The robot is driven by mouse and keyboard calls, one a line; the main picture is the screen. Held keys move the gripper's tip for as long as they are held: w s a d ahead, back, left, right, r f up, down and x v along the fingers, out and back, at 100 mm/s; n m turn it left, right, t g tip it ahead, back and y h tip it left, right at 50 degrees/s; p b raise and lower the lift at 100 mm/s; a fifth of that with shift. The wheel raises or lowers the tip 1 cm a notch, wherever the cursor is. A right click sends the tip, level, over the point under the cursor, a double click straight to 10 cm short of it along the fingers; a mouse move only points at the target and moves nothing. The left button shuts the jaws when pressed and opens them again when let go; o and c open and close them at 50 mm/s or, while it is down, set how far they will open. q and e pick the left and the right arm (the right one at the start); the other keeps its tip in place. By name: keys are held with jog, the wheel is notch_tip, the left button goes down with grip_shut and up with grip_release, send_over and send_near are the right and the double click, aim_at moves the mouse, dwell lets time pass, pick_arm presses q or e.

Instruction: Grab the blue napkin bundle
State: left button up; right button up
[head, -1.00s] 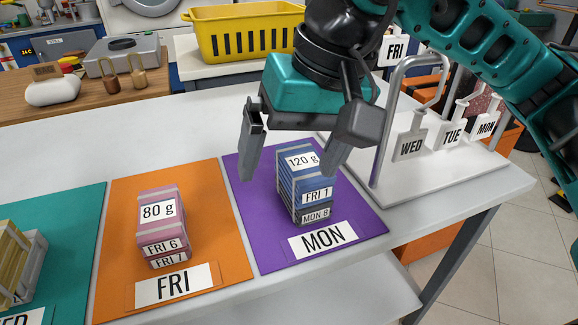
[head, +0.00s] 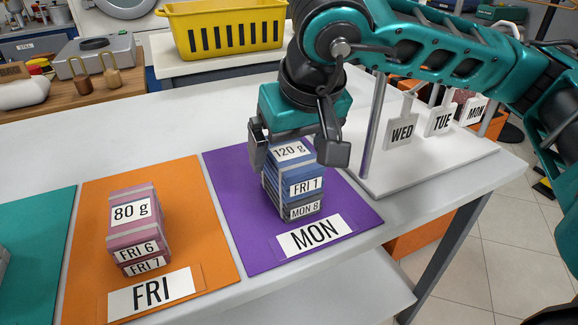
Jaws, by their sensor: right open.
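The blue napkin bundle (head: 281,185) stands on the purple mat (head: 229,209) behind the MON card (head: 315,236). Its labels read 120 g, FRI 1 and, at the bottom, MON 8. My right gripper (head: 298,160) is open over the bundle's top. Its left finger is at the bundle's back left and its right finger is at the right side. I cannot tell whether the fingers touch the bundle. My left gripper is not in view.
A pink bundle (head: 134,241) stands on the orange mat (head: 88,271) to the left. A teal mat (head: 30,240) lies further left. A white rack (head: 430,160) with WED, TUE and MON tags stands to the right. A yellow basket (head: 225,32) is behind.

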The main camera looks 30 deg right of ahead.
aim_at(291, 153)
jog(key=shift+x, duration=1.55)
jog(key=shift+d, duration=0.1)
jog(key=shift+f+b, duration=0.2)
jog(key=shift+b, duration=0.5)
jog(key=shift+c, duration=0.4)
jog(key=c, duration=1)
